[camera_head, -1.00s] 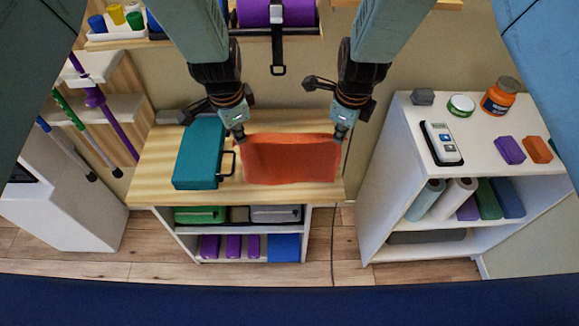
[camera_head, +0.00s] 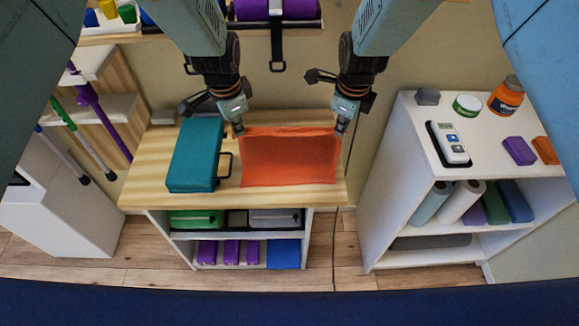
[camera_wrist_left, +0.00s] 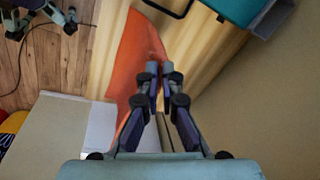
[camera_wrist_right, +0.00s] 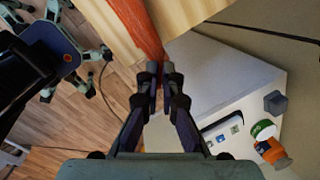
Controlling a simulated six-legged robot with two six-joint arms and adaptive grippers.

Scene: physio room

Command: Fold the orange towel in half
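The orange towel (camera_head: 288,165) lies on the wooden bench top, with its far edge raised between my two grippers. My left gripper (camera_head: 237,128) is at its far left corner; in the left wrist view the fingers (camera_wrist_left: 160,68) are close together with towel cloth (camera_wrist_left: 135,60) at their tips. My right gripper (camera_head: 341,125) is at the far right corner; in the right wrist view its fingers (camera_wrist_right: 160,70) are nearly together at the towel's edge (camera_wrist_right: 138,25). Both appear shut on the towel corners. The near edge of the towel lies toward the bench front.
A teal case (camera_head: 196,154) with a black handle stands on the bench (camera_head: 150,180) just left of the towel. A white shelf (camera_head: 400,160) with a remote, jars and blocks stands to the right. A rack with a purple roll (camera_head: 268,10) hangs behind.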

